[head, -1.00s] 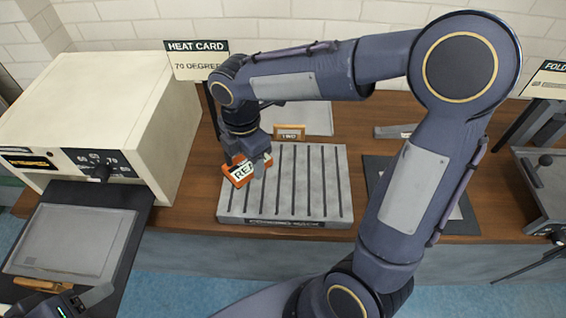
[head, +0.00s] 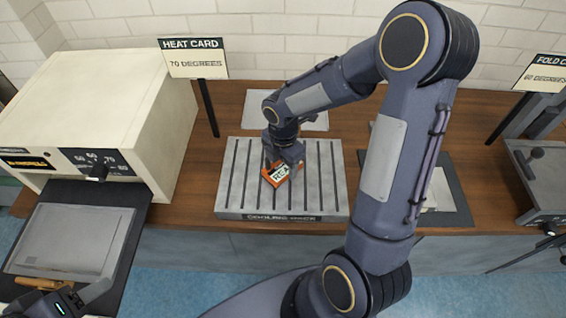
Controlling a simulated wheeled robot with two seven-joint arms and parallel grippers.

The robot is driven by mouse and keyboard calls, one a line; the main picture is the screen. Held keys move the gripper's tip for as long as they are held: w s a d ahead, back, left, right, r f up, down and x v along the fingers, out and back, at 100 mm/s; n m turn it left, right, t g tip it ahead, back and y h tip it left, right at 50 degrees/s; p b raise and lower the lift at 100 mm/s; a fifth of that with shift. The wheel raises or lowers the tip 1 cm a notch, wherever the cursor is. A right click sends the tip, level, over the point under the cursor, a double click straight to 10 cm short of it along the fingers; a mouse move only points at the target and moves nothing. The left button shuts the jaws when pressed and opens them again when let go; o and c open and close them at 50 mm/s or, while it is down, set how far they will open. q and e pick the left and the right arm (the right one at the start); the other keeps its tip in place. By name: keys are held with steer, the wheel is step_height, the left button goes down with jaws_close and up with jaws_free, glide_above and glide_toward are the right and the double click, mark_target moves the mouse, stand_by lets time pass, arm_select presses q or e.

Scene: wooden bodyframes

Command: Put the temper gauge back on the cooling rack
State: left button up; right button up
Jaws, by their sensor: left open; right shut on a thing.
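The temper gauge (head: 279,173) is a small orange block with a white face and dark lettering. My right gripper (head: 282,163) is shut on it, over the middle of the cooling rack. The gauge looks tilted, and I cannot tell whether it touches the rack. The cooling rack (head: 236,201) is a grey slab with dark grooves and a label on its front edge. My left gripper (head: 72,298) is open at the lower left corner, partly cut off by the frame, near the oven's tray.
A cream oven (head: 95,100) with a dial and a lowered door with a grey plate (head: 70,240) stands at the left. A heat card (head: 193,58) reads 70 degrees. A dark mat (head: 455,205) and a grey folding device (head: 545,180) are at the right.

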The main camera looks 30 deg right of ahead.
mark_target(283, 166)
steer(key=shift+f, duration=0.2)
steer(key=o, duration=1.2)
steer(key=shift+o, duration=0.2)
steer(key=shift+r, duration=0.1)
step_height(283, 166, up, 12)
steer(key=s+a+r+m+t+y, duration=0.2)
steer(key=s+m, duration=0.6)
steer(key=m, duration=0.3)
steer(key=s+a+r+m+t+y, duration=0.1)
steer(key=s+a+r+m+t, duration=0.1)
steer(key=s+m, duration=0.7)
steer(key=shift+m+t+y, duration=0.4)
steer(key=shift+m+t, duration=0.4)
steer(key=shift+m, duration=0.5)
